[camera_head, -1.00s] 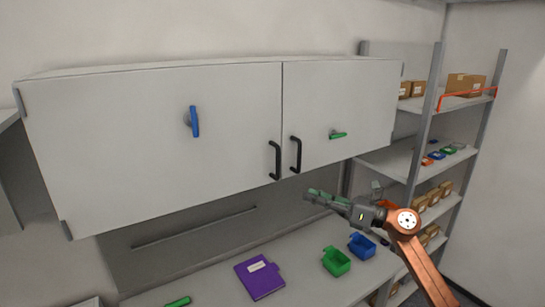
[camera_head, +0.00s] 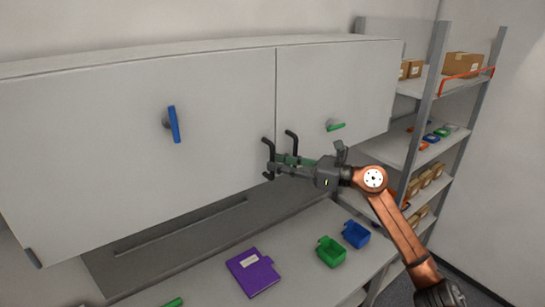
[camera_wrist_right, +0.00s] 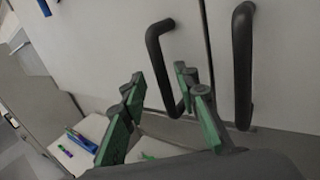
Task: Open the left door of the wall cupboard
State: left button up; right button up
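The wall cupboard's wide left door (camera_head: 90,150) is shut. Its black bar handle (camera_head: 267,150) stands near the door's right edge, and it also shows in the wrist view (camera_wrist_right: 157,55). The right door (camera_head: 345,85) is shut too, with a similar black handle (camera_head: 291,138); that handle is at the right in the wrist view (camera_wrist_right: 242,65). My right gripper (camera_head: 278,165) is open at the lower part of the left door's handle. In the wrist view its green-and-grey fingers (camera_wrist_right: 160,78) lie on either side of that handle; contact is unclear. My left gripper is out of view.
Below, the counter (camera_head: 215,275) holds a purple folder (camera_head: 252,272), a green bin (camera_head: 331,252) and a blue bin (camera_head: 356,234). A shelf rack (camera_head: 428,100) stands at right.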

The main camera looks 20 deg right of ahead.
jog(key=shift+p+x, duration=0.3)
jog(key=shift+x, duration=0.9)
jog(key=shift+w+f, duration=0.15)
jog(key=shift+w, duration=0.1)
jog(key=shift+c, duration=1.3)
grip_shut()
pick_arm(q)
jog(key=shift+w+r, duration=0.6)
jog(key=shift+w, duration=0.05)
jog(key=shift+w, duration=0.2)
